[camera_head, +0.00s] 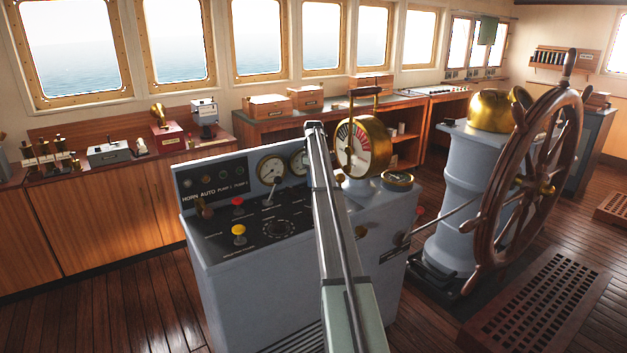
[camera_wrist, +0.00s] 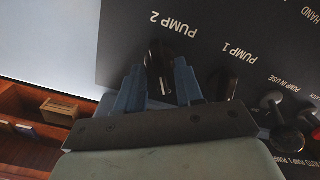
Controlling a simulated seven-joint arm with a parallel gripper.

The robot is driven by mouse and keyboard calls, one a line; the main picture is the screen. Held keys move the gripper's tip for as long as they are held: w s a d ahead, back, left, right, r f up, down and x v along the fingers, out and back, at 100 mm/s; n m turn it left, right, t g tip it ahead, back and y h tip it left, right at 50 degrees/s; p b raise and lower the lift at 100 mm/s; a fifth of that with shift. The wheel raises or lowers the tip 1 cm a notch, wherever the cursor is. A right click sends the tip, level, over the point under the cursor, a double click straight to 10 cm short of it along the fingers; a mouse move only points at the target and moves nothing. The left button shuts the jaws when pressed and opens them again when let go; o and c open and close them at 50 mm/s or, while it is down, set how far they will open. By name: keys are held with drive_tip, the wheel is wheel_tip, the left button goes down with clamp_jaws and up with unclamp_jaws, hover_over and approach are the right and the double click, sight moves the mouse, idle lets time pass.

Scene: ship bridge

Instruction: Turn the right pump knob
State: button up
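In the wrist view the black panel shows upside down, with a dark knob (camera_wrist: 160,58) beside the label PUMP 2, near the panel's edge. I take it as the right pump knob. A second dark knob (camera_wrist: 221,83) is beside the label PUMP 1. My gripper (camera_wrist: 160,75) has its two blue fingers apart, one on each side of the PUMP 2 knob. I cannot tell whether they touch it. In the head view my arm covers the right part of the grey console (camera_head: 255,290), and neither fingertips nor this knob can be made out.
Rounded dark controls (camera_wrist: 272,103) stand beside the PUMP 1 knob. On the console are a red button (camera_head: 238,203), a yellow button (camera_head: 239,231), a lever (camera_head: 271,192) and a brass telegraph (camera_head: 362,147). The ship's wheel (camera_head: 491,195) stands to the right.

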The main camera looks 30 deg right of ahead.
wheel_tip(320, 180, up, 14)
idle(0.8)
drive_tip(key=shift+f, duration=0.1)
drive_tip(key=shift+a, duration=0.1)
idle(0.3)
